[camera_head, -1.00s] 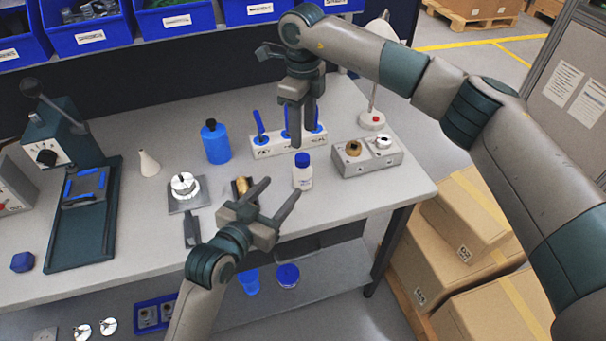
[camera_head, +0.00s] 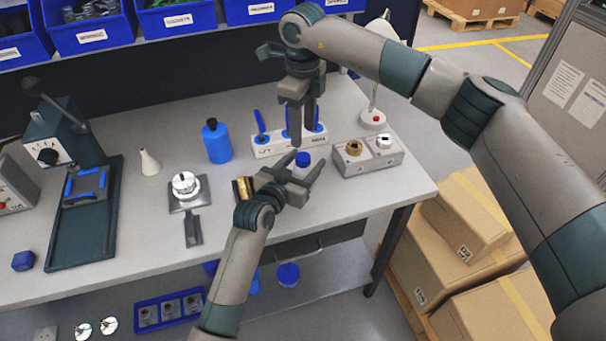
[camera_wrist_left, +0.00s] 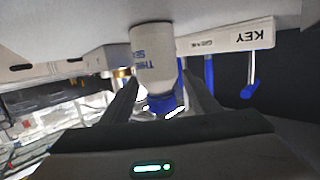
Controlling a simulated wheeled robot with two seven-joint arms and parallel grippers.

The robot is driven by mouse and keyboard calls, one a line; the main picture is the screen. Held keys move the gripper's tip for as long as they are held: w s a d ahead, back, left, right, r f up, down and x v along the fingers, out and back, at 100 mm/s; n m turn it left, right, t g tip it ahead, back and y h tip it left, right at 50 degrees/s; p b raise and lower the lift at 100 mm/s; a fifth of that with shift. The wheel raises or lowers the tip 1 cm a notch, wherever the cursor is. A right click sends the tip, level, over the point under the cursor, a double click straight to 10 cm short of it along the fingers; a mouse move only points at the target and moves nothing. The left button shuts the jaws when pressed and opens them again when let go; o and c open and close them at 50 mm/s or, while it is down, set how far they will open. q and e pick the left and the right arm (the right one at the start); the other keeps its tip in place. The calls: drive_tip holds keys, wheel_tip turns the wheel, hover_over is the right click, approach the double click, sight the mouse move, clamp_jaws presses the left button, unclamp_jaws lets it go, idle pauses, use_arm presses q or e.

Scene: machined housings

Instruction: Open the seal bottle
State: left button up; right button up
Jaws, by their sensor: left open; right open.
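The seal bottle, a small white bottle with blue lettering and a blue cap (camera_head: 302,159), stands on the bench; my left gripper partly hides its body in the head view. In the left wrist view its white body (camera_wrist_left: 154,58) appears upside down, cap (camera_wrist_left: 163,104) lowest. My left gripper (camera_head: 304,164) is open, with one finger on each side of the bottle; I cannot tell whether they touch it. My right gripper (camera_head: 298,138) is open and empty, pointing down just above and behind the bottle.
Behind the bottle is a white rack (camera_head: 268,150) with blue-handled tools. A grey block (camera_head: 367,160) with two fittings is to the right. A blue bottle (camera_head: 216,142) and a metal fixture (camera_head: 186,187) are to the left. The bench's front right is clear.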

use_arm(q)
drive_tip(key=shift+x, duration=1.5)
drive_tip(key=shift+c, duration=0.2)
clamp_jaws()
drive_tip(key=shift+f, duration=0.1)
